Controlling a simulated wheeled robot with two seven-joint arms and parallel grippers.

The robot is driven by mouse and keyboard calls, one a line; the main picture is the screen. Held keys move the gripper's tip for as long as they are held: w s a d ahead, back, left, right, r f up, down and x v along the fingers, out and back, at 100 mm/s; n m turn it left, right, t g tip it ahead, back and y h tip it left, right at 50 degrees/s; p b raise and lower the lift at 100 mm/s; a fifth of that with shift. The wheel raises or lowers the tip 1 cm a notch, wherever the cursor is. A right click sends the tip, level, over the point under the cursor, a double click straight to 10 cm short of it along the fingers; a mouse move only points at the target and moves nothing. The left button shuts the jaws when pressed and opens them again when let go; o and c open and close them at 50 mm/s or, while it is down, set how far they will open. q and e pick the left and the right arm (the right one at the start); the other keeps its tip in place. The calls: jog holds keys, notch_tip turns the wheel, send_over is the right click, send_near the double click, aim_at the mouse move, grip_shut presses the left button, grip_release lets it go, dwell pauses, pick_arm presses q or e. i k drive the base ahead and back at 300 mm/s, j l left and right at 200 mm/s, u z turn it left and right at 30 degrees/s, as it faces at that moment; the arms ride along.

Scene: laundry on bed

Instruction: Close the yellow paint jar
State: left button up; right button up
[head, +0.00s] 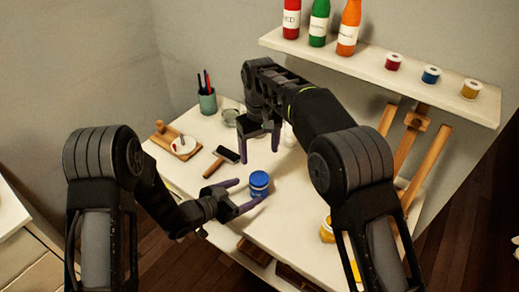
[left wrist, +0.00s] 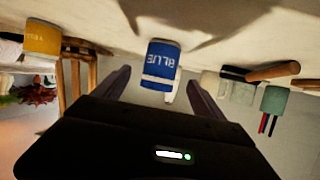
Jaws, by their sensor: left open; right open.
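The yellow paint jar (head: 326,231) stands near the table's right side, partly hidden behind my right arm; whether a lid is on it cannot be told. It also shows, upside down, at the left of the left wrist view (left wrist: 42,38). A blue paint jar (head: 259,185), with a "BLUE" label in the left wrist view (left wrist: 160,66), stands near the front edge. My left gripper (head: 249,195) is open, its fingers to either side of the blue jar; contact cannot be told. My right gripper (head: 260,147) is open and empty above the table's middle.
A brush (head: 221,160), a palette (head: 183,146) and a green cup (head: 207,101) of pencils occupy the left and back of the white table (head: 190,178). A wooden easel (head: 404,143) stands at right, below a shelf (head: 370,70) of bottles and small jars.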

aim_at(325, 231)
jog(key=k+j, duration=0.45)
jog(key=j, duration=0.25)
jog(key=k+j, duration=0.25)
jog(key=j, duration=0.1)
